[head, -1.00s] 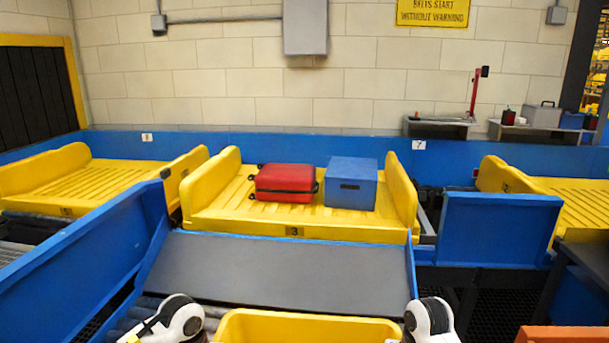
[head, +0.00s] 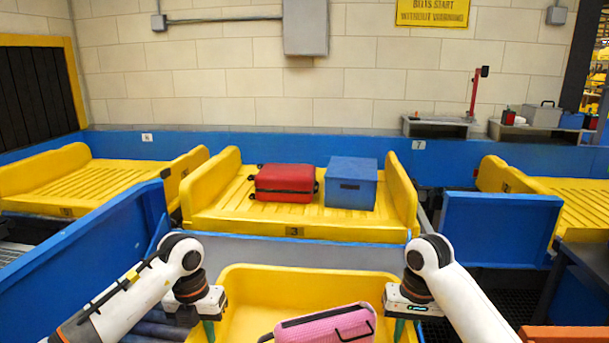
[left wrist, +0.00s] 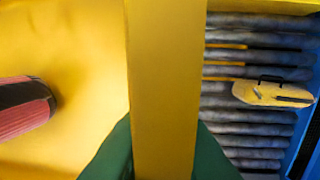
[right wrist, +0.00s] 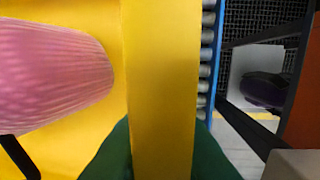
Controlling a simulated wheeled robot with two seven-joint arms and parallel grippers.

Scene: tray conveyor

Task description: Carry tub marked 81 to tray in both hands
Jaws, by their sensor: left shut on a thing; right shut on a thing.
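The yellow tub (head: 310,275) is in the lower middle of the head view, with a pink case (head: 325,327) inside it. No number shows on the part of the tub in view. My left gripper (head: 209,329) is shut on the tub's left wall, and the green fingers also pinch that wall in the left wrist view (left wrist: 162,150). My right gripper (head: 402,329) is shut on the right wall, likewise in the right wrist view (right wrist: 160,150). The yellow tray marked 3 (head: 300,230) lies beyond the tub, holding a red suitcase (head: 285,183) and a blue box (head: 350,184).
Blue side panels (head: 95,250) flank the near area on the left, and another blue panel (head: 498,228) stands right. Other yellow trays (head: 95,178) lie left and right (head: 570,203). Rollers with a yellow case (left wrist: 270,94) show below the tub. The tray's front strip is bare.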

